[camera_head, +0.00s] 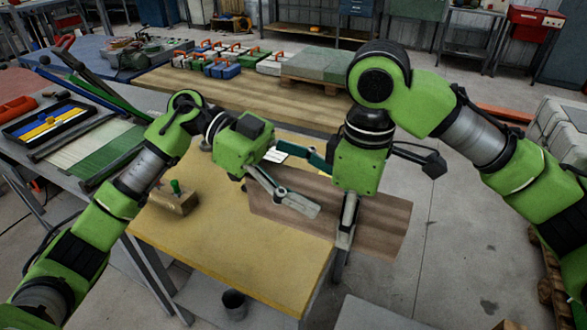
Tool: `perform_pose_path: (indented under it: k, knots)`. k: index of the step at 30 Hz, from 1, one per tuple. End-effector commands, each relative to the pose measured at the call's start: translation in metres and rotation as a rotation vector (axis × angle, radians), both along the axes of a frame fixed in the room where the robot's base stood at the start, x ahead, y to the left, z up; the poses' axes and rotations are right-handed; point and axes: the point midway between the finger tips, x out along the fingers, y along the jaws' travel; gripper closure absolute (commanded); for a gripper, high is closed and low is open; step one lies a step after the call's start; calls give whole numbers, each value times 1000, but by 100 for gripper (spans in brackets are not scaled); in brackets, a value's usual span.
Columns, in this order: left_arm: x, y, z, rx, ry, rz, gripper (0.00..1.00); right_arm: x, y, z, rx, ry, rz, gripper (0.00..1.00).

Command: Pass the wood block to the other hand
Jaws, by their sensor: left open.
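The wood block (382,222) is a long, brown, board-like piece. It slants across the middle of the head view, over the right part of the yellow table top and out past its edge. My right gripper (345,240) points down over it. One finger lies across its front and a darker finger part shows below its lower edge, so it looks shut on the block. My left gripper (316,188) is open at the block's left part. One finger lies in front of the block and a teal one shows at its upper edge. Whether they touch it is unclear.
The yellow-topped table (225,250) has a clear front part. A brown block with a green knob (173,201) sits at its left. A dark cup (234,302) is below its front edge. A pallet with grey blocks (560,130) stands at the right. The floor there is mostly clear.

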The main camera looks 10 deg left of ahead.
Motion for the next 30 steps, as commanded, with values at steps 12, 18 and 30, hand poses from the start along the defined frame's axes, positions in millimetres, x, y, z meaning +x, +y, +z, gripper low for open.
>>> perform_pose_path:
  k: [12,18,30]
  knots:
    - [-2,-8,-2,0,-1,2,38,0,0,2,2,-3,0,100]
    - [-2,-8,-2,1,-1,2,87,0,1,2,3,-3,0,100]
    - [-2,-8,0,-5,-4,3,100,0,0,1,1,0,0,39]
